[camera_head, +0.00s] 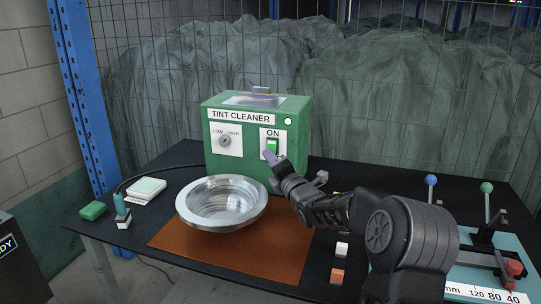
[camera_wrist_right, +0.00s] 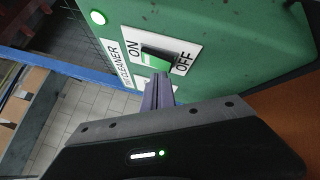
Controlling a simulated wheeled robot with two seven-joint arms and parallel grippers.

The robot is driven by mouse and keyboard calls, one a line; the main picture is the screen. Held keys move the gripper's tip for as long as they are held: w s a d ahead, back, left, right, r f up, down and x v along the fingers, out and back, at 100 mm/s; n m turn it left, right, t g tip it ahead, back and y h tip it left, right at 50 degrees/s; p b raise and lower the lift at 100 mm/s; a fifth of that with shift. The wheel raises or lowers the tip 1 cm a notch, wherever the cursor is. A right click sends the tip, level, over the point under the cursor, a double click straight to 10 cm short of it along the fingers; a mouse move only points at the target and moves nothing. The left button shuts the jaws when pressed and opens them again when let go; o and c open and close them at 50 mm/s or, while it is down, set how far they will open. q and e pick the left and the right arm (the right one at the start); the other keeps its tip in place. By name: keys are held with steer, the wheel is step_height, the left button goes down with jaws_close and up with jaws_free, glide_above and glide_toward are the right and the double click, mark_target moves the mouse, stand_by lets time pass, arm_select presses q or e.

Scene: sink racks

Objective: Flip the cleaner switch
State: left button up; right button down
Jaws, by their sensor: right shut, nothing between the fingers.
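The green tint cleaner box (camera_head: 240,165) stands at the back of the black table. Its front carries a green rocker switch (camera_head: 272,146) on a white plate, with ON above it. My left gripper is out of view.
A metal bowl (camera_head: 222,203) sits on a brown mat (camera_head: 230,250) in front of the box, close to my right gripper. Small blocks (camera_head: 337,275) lie right of the mat. A teal panel with levers (camera_head: 480,258) is at the right, beside my right arm.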

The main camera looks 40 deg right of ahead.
steer(key=shift+w+d+b, duration=0.2)
steer(key=shift+d+b, duration=0.05)
steer(key=shift+b, duration=0.05)
stand_by(0.5)
steer(key=shift+f, duration=0.1)
steer(key=shift+s+a+b, duration=0.45)
steer(key=shift+a+b, duration=0.2)
steer(key=shift+b, duration=0.25)
